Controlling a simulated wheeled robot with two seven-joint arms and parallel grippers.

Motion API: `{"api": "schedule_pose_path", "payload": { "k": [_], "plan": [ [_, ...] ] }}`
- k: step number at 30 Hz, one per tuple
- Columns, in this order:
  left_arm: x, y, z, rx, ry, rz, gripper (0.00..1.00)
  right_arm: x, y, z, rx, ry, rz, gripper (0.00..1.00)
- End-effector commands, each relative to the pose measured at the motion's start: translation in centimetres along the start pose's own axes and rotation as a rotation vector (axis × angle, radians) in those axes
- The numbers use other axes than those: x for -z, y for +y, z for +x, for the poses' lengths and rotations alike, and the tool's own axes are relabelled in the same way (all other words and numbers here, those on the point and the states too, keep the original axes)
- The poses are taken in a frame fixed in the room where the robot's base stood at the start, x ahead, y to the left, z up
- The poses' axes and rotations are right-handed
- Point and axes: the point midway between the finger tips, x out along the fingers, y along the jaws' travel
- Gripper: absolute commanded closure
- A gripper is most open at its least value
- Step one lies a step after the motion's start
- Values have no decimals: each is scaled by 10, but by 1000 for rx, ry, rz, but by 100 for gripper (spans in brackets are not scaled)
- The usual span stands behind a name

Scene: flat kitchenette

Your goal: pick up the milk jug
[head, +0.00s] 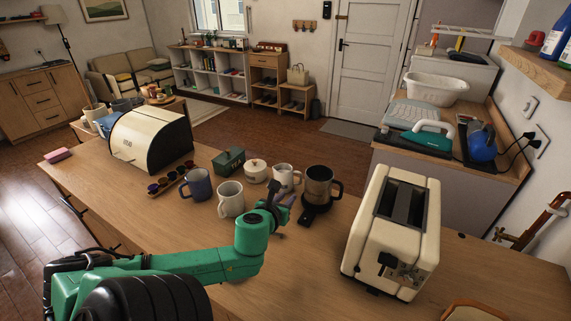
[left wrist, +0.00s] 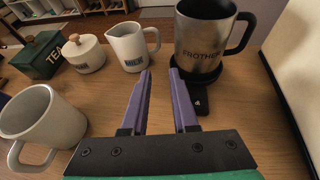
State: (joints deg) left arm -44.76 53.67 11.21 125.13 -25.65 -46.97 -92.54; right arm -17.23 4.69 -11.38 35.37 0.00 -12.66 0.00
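The milk jug (left wrist: 126,47) is a small white jug with dark lettering on its front and a handle on its right side. It stands upright on the wooden counter, and in the head view the jug (head: 284,176) is just beyond my left gripper (head: 284,204). In the left wrist view my left gripper (left wrist: 161,75) has its two purple fingers apart with nothing between them. The jug is ahead of the fingertips and slightly left, apart from them. In the head view my gripper hides part of the jug's lower side. My right gripper is not in view.
A steel frother (left wrist: 203,40) stands close right of the jug. A white lidded pot (left wrist: 84,54) and a green tea box (left wrist: 40,55) are left. A light mug (left wrist: 42,122) stands near my left finger.

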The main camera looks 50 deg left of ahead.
Motion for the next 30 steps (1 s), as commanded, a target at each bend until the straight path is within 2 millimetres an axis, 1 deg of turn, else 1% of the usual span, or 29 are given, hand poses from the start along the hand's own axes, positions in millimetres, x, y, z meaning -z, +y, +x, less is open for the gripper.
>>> {"api": "schedule_pose_path", "payload": {
  "k": [2, 6, 9, 12, 19, 22, 25, 27, 30],
  "plan": [
    [-2, 0, 13, 0, -6, 3, 73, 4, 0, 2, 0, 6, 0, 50],
    [-4, 0, 44, -2, -8, 1, 73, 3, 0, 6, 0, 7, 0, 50],
    [-4, 1, 64, -2, -7, -1, 73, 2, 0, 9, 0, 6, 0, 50],
    [-4, 1, 80, -2, -5, -4, 73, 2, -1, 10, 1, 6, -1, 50],
    [-7, 1, 101, -3, -4, -3, 73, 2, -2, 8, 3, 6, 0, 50],
    [-11, 2, 117, -3, -5, -6, 73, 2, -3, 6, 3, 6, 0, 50],
    [-9, 1, 134, -2, -3, -6, 73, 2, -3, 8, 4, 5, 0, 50],
    [-9, 1, 140, -2, -1, -1, 73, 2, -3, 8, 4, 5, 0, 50],
    [-8, 1, 142, 0, -1, 0, 73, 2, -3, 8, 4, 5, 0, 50]
  ]
}}
